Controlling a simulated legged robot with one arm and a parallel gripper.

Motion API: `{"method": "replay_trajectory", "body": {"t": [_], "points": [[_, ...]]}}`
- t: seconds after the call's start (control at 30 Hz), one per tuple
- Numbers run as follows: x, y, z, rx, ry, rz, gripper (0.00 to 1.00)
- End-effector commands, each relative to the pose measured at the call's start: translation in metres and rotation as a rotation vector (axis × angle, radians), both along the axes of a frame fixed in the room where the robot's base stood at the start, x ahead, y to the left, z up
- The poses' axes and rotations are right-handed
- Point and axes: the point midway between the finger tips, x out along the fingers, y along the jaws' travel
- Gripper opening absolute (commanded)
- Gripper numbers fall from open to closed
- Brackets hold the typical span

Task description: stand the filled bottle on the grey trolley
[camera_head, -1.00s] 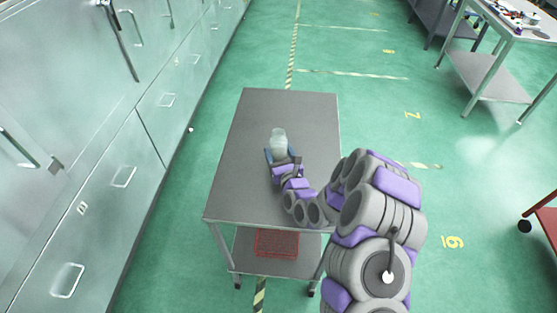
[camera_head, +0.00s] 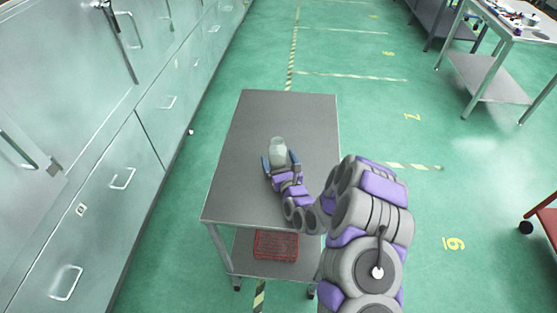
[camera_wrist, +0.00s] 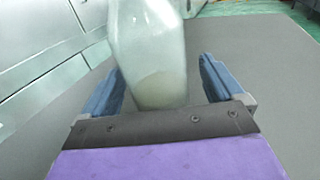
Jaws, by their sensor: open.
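The bottle (camera_head: 278,150) is pale and translucent and stands upright on the top of the grey trolley (camera_head: 250,115). In the wrist view the bottle (camera_wrist: 150,50) shows close up, with something pale in its lower part; its top is cut off by the frame. My gripper (camera_head: 281,162) is open, with its blue fingers on either side of the bottle. The bottle's near lower edge is close to the gripper's palm.
A red basket (camera_head: 276,245) sits on the trolley's lower shelf. Metal cabinets (camera_head: 120,130) with handles line the left. Another table (camera_head: 510,45) with small items stands at the far right, and a red one (camera_head: 545,225) at the right edge. The trolley top around the bottle is clear.

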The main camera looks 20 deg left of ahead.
Motion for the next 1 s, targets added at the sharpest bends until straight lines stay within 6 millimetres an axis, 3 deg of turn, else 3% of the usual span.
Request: {"method": "replay_trajectory", "body": {"t": [0.27, 0.7, 1.0], "points": [[-0.012, -0.009, -0.001, -0.003, 0.003, 0.000, 0.94], [-0.072, -0.056, 0.001, 0.000, 0.003, -0.002, 0.94], [-0.093, -0.070, 0.000, -0.003, 0.000, 0.000, 0.94]]}}
